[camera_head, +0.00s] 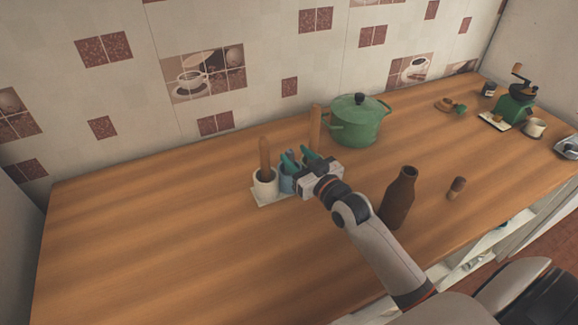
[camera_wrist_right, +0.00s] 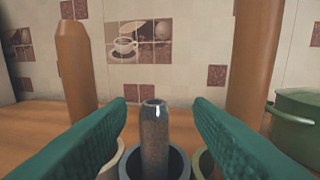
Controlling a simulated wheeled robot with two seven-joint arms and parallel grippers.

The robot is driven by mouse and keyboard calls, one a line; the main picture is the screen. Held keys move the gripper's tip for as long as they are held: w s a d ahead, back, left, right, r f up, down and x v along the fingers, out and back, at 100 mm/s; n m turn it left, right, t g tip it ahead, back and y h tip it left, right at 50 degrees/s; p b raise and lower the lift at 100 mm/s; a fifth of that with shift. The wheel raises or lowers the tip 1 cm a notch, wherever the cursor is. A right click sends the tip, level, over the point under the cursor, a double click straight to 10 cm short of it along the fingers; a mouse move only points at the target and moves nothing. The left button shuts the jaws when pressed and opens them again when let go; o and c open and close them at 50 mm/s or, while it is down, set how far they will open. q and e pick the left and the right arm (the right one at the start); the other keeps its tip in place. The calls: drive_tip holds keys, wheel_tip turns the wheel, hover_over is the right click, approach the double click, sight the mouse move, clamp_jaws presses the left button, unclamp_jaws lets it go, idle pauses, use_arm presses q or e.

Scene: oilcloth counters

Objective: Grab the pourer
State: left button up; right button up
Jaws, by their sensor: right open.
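A speckled grey, narrow upright piece with a shiny tip (camera_wrist_right: 154,135), which looks like the pourer, stands in a blue-grey cup (camera_wrist_right: 178,168) in the right wrist view. My right gripper (camera_wrist_right: 160,106) is open, its green fingers on either side of this piece with a gap to each. In the head view my right gripper (camera_head: 298,158) is at the holder with the cups, over the blue cup (camera_head: 287,184). There the gripper hides the pourer. My left gripper is not in view.
Tall wooden pieces stand in the neighbouring cups, left (camera_head: 265,153) and right (camera_head: 315,125). A green pot (camera_head: 358,125) is behind right. A brown bottle (camera_head: 399,198) and a small cork-like piece (camera_head: 456,188) stand right. The counter's left side is clear.

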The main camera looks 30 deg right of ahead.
sight(287, 150)
drive_tip(key=w, duration=0.2)
drive_tip(key=w+a+p, duration=0.1)
drive_tip(key=w, duration=0.1)
drive_tip(key=shift+w, duration=0.1)
drive_tip(key=shift+w+f, duration=0.2)
drive_tip(key=shift+w, duration=0.2)
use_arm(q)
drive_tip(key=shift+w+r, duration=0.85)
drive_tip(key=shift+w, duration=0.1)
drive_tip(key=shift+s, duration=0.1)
use_arm(e)
drive_tip(key=shift+s, duration=0.1)
drive_tip(key=shift+c, duration=0.2)
drive_tip(key=c, duration=0.3)
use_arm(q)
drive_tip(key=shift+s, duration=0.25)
use_arm(e)
clamp_jaws()
